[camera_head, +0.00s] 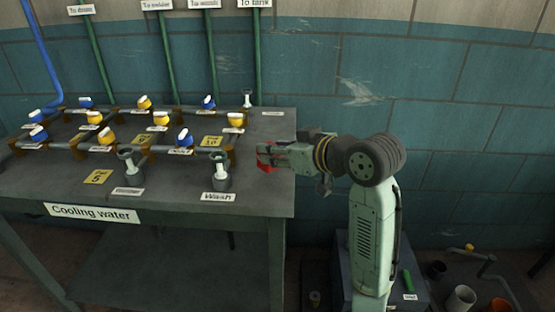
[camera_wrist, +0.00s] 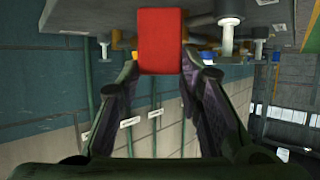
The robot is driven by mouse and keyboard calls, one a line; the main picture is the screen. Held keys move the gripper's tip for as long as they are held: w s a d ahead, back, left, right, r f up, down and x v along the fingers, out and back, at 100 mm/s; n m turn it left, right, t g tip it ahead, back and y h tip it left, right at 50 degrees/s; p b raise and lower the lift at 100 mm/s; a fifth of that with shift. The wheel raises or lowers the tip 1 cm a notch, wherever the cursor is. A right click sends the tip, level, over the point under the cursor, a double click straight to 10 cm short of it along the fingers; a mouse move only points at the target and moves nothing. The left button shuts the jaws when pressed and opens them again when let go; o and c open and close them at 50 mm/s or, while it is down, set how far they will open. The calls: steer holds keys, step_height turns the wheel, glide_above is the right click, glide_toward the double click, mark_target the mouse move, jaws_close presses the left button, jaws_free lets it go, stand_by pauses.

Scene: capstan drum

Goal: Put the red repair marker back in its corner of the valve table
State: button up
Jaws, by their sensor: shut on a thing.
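The red repair marker (camera_wrist: 160,42) shows as a red block between my gripper's fingers in the wrist view. In the head view a small part of the red marker (camera_head: 264,158) shows at the tip of my gripper (camera_head: 268,158). My gripper (camera_wrist: 160,70) is shut on it, at the right end of the valve table (camera_head: 262,190). I cannot tell whether the marker touches the table top. The gripper hides part of the marker in the head view.
Pipes with blue and yellow valves (camera_head: 145,103) fill the table's left and middle. A grey fitting (camera_head: 219,172) stands near the front, by the "Wash" label (camera_head: 217,197). The table's right end is mostly clear. A dark box (camera_head: 345,265) stands on the floor at right.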

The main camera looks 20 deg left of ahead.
mark_target(278, 187)
steer(key=shift+f, duration=1.65)
steer(key=shift+f, duration=0.1)
steer(key=shift+f, duration=0.15)
steer(key=o, duration=1.2)
